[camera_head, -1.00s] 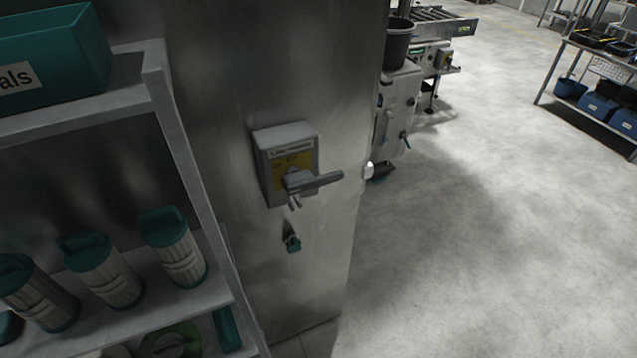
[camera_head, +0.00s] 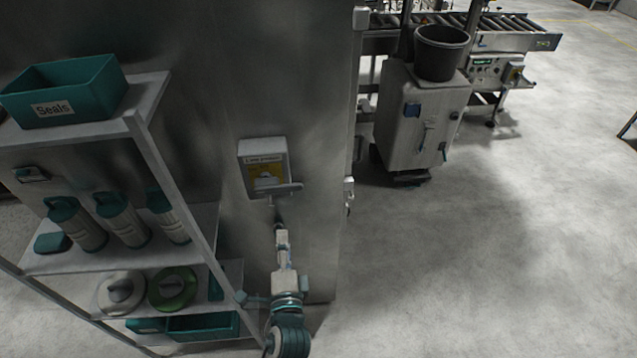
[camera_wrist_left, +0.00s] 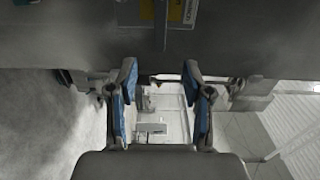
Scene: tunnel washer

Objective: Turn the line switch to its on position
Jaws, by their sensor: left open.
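The line switch (camera_head: 263,167) is a grey box with a yellow plate, mounted on the tall steel cabinet. In the left wrist view the yellow plate (camera_wrist_left: 174,10) shows at the top edge, cut off by the frame. My left gripper (camera_head: 280,229) is just below the switch, in front of the cabinet face, and appears apart from the handle. Its blue-padded fingers (camera_wrist_left: 160,78) are open with nothing between them in the left wrist view. My right gripper is out of view.
A shelf rack (camera_head: 150,125) with a teal seals bin (camera_head: 68,95) and several filter cartridges stands close left of the switch. A machine cart with a black bucket (camera_head: 440,55) and a roller conveyor (camera_head: 505,28) stand behind right. The right floor is clear.

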